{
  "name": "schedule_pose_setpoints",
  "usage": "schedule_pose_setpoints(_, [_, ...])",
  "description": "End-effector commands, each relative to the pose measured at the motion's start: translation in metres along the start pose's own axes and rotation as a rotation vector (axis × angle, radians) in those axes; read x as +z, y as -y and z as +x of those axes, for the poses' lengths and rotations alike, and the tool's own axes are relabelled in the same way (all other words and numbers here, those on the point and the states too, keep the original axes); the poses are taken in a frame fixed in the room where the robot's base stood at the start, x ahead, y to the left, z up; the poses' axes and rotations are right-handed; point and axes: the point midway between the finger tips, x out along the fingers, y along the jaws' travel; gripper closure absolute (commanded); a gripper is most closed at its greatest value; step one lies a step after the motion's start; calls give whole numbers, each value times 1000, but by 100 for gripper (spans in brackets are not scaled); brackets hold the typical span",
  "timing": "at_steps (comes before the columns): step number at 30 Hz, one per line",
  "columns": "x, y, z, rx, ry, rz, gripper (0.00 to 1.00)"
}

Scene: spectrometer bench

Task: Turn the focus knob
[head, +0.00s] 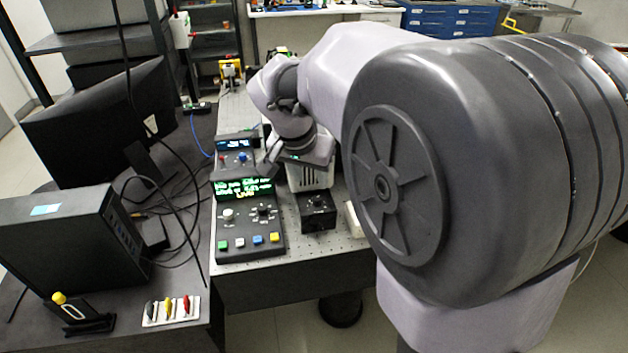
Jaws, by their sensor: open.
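A control panel (250,241) stands on the perforated bench, with a lit green display (243,188) at its far end. It carries a pale knob (228,214), a dark knob (264,210) and a row of coloured buttons. A small black box (318,220) to its right has a dark knob (318,201) on its top. I cannot read which knob is the focus knob. My gripper (284,166) is open above the bench, beyond the panel's knobs and the black box. Its fingertips are small and partly unclear, and I see nothing held between them.
A second panel (236,146) with red and blue knobs stands farther back. A pale vented unit (310,176) is close to my gripper. A monitor (100,120), a dark computer case (75,240) and loose cables occupy the left desk. The bench's front strip (290,272) is bare.

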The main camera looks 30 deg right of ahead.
Motion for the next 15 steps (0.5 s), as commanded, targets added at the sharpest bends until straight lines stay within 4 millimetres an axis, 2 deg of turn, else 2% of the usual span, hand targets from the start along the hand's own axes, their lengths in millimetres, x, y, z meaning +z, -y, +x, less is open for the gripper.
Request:
schedule_pose_setpoints(1, [-3, 1, -22, -3, -3, -1, 59])
schedule_pose_setpoints(6, [-2, 0, -61, -1, -1, 0, 59])
schedule_pose_setpoints(10, [-1, 0, -75, 0, 0, -1, 59])
schedule_pose_setpoints(15, [0, 0, -77, 1, 1, -1, 59])
